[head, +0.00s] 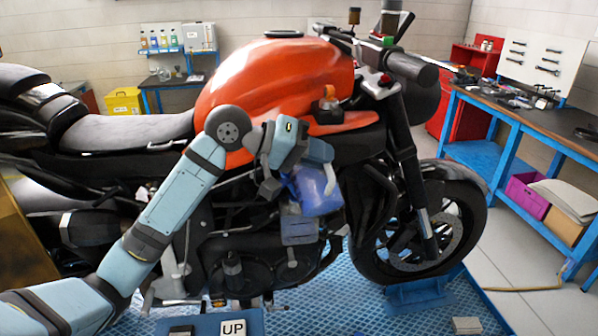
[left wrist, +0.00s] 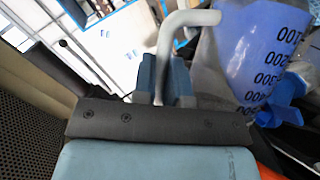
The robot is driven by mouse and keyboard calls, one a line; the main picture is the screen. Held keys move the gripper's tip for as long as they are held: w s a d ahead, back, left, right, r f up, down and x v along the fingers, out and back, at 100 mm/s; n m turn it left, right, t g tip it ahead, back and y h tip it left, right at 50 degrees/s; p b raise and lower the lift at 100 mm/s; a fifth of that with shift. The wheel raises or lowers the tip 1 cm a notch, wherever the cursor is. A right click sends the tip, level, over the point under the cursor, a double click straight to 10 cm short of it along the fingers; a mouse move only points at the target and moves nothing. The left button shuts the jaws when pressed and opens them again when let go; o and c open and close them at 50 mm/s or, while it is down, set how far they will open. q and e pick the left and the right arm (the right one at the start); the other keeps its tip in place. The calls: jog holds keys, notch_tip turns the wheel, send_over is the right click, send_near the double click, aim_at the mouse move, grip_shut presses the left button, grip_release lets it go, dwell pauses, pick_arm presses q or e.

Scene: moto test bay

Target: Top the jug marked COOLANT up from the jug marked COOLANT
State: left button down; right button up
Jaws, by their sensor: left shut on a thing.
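My left gripper (head: 302,166) is shut on the pale handle (left wrist: 186,20) of a translucent measuring jug with blue liquid (head: 316,190). The jug is held in front of the motorcycle's engine, below the orange tank, and looks tilted. It also shows in the left wrist view (left wrist: 240,45), with dark volume figures upside down. A bright blue part (left wrist: 284,108) sits beside it there. A small grey-blue box (head: 299,231) is just below the jug; I cannot tell what it is. No COOLANT marking is readable. My right gripper is out of view.
The orange motorcycle (head: 265,80) stands on a blue lift platform (head: 350,300), close behind the jug. An orange-and-white fitting (head: 328,103) is on its side. A blue workbench (head: 530,125) is at right. Coloured bottles (head: 160,41) stand on a shelf at back left.

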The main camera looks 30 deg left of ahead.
aim_at(330, 197)
pick_arm(q)
jog(key=shift+w+a+r+n+h, duration=0.15)
jog(key=shift+w+a+r+n, duration=0.1)
jog(key=shift+r, duration=0.15)
jog(key=shift+w+a+r+n+h, duration=0.15)
jog(key=shift+w+a+r, duration=0.05)
jog(key=shift+r, duration=0.15)
dwell(2.5)
jog(key=shift+f, duration=0.1)
jog(key=shift+s+d+f+m+y+b, duration=0.25)
jog(key=shift+s+d+f+m, duration=0.1)
jog(key=shift+f, duration=0.25)
jog(key=shift+s+d+f+m+y+b, duration=0.25)
jog(key=shift+s+d+f+m, duration=0.1)
jog(key=shift+f, duration=0.2)
jog(key=shift+s+d+f+m+t+y, duration=0.35)
jog(key=shift+f+m, duration=0.15)
jog(key=shift+f, duration=0.15)
jog(key=shift+s+d+f+m+t+y, duration=0.2)
jog(key=shift+d+f+m+t+y, duration=0.1)
jog(key=shift+f+m, duration=0.3)
jog(key=shift+s+d+f+m+t+y, duration=0.4)
jog(key=shift+s+d+f+m, duration=0.3)
jog(key=shift+s+d+f, duration=0.3)
jog(key=s+d+f+m+t+y, duration=0.2)
jog(key=d+f+m, duration=0.1)
jog(key=shift+s+d+f+b, duration=0.15)
jog(key=shift+s+f+b, duration=0.1)
jog(key=shift+s+b, duration=0.15)
